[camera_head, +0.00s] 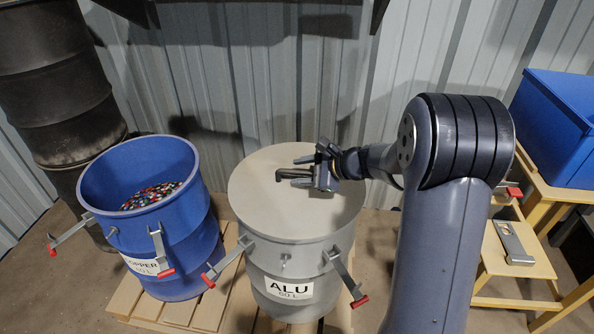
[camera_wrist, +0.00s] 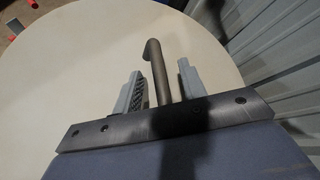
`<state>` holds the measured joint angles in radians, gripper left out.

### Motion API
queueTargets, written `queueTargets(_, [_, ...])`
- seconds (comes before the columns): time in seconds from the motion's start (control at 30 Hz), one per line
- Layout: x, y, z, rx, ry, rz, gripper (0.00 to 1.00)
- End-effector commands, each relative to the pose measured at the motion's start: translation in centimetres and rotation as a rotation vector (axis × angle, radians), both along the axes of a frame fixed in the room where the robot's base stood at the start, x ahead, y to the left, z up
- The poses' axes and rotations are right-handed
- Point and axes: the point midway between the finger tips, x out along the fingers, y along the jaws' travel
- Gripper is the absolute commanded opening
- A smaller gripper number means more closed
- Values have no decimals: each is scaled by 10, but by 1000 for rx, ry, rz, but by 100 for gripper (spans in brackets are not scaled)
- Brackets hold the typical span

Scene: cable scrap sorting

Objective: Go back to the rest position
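My gripper (camera_head: 292,171) is over the pale round lid (camera_head: 262,208) of the grey drum labelled ALU (camera_head: 290,288). Its two fingers are apart, on either side of a dark handle with a bent end (camera_wrist: 158,72). In the wrist view a gap shows between the handle and each finger (camera_wrist: 160,80). The lid lies on top of the drum and hides its inside. Where the handle meets the lid is hidden behind the gripper body.
A blue open drum labelled COPPER (camera_head: 198,240), holding small coloured pieces (camera_head: 150,195), stands at left on the pallet (camera_head: 180,312). A black barrel (camera_head: 60,100) is behind it. At right are a blue bin (camera_head: 560,120) and a yellow stand (camera_head: 500,265). The corrugated wall (camera_head: 270,90) is behind.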

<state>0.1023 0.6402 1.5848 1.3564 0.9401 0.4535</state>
Motion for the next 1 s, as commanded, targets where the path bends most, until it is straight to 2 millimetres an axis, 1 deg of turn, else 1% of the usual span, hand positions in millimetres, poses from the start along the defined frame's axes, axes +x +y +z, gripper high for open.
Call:
queueTargets(0.03, [-4, -8, 8, 0, 0, -2, 40])
queueTargets(0.2, [-20, -35, 26, 0, -2, -4, 40])
queueTargets(0.3, [-28, -49, 35, 0, -2, -3, 40])
queueTargets(0.43, [-36, -62, 43, 1, -3, -3, 40])
queueTargets(0.63, [-40, -68, 46, 0, -1, 1, 40])
queueTargets(0.9, [-40, -67, 46, 2, -2, 1, 40])
queueTargets(1.0, [-38, -64, 43, 2, -1, 2, 40])
